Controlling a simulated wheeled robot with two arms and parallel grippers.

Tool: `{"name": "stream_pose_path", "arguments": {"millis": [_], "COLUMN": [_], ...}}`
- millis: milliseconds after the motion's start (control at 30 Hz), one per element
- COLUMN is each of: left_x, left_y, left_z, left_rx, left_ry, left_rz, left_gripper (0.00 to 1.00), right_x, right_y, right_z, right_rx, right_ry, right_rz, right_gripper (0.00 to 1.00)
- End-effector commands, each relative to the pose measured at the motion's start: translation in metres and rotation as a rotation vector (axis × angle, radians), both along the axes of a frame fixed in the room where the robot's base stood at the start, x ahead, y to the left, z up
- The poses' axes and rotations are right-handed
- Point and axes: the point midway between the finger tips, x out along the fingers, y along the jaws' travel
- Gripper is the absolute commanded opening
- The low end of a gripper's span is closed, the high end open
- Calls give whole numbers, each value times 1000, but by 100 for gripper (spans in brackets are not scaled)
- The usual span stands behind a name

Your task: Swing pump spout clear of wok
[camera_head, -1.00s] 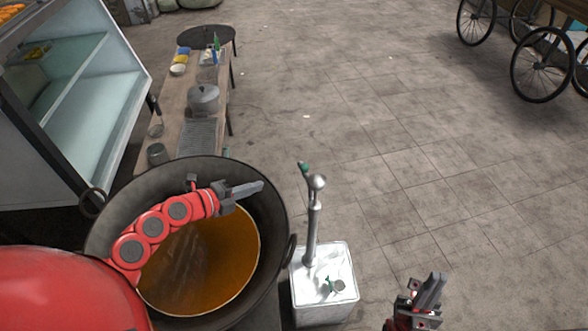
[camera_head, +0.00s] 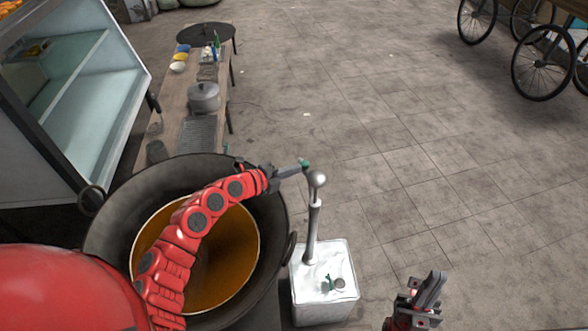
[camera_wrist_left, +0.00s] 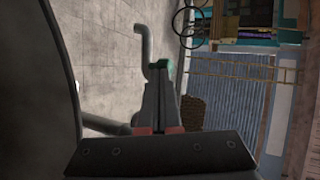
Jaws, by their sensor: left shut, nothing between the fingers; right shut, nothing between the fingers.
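The silver pump (camera_head: 311,228) rises from a white square container (camera_head: 325,296) just right of the wok (camera_head: 110,222). It has a rounded top and a green-tipped end (camera_head: 304,163) pointing to the upper left. My left gripper (camera_head: 303,166) is shut and reaches across the wok, with its fingertips at the green end. In the left wrist view the green end (camera_wrist_left: 163,65) shows at the tips of the closed fingers; I cannot tell whether they touch. A bent grey pipe (camera_wrist_left: 143,42) shows beside it. My right gripper (camera_head: 436,284) is shut and empty, right of the container.
The wok holds amber liquid (camera_head: 240,235), and its right handle (camera_head: 290,247) is close to the container. A narrow table (camera_head: 172,115) with a lidded pot (camera_head: 203,97) stands behind the wok, beside a glass case (camera_head: 95,100).

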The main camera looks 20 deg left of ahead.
Motion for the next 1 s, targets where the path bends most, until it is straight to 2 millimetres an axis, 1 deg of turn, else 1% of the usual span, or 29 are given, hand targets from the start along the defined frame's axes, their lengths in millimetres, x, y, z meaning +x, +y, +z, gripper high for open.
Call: {"name": "stream_pose_path", "arguments": {"millis": [367, 467, 533, 633, 800, 1000], "left_x": [2, 5, 8, 12, 13, 13], "left_y": [-2, -3, -5, -8, -12, -13], "left_z": [-1, -4, -6, -4, -1, 0], "left_rx": [1, 2, 3, 3, 2, 1], "left_ry": [1, 1, 3, 1, 0, 0], "left_rz": [-1, -20, -55, -103, -144, -146], "left_gripper": [0, 0, 0, 0, 0, 0], "right_x": [0, 0, 0, 0, 0, 0], "right_y": [0, 0, 0, 0, 0, 0], "right_z": [0, -7, -16, -24, -27, -25], "right_rx": [0, 0, 0, 0, 0, 0], "right_ry": [0, 0, 0, 0, 0, 0], "right_rz": [0, 0, 0, 0, 0, 0], "right_gripper": [0, 0, 0, 0, 0, 0]}}
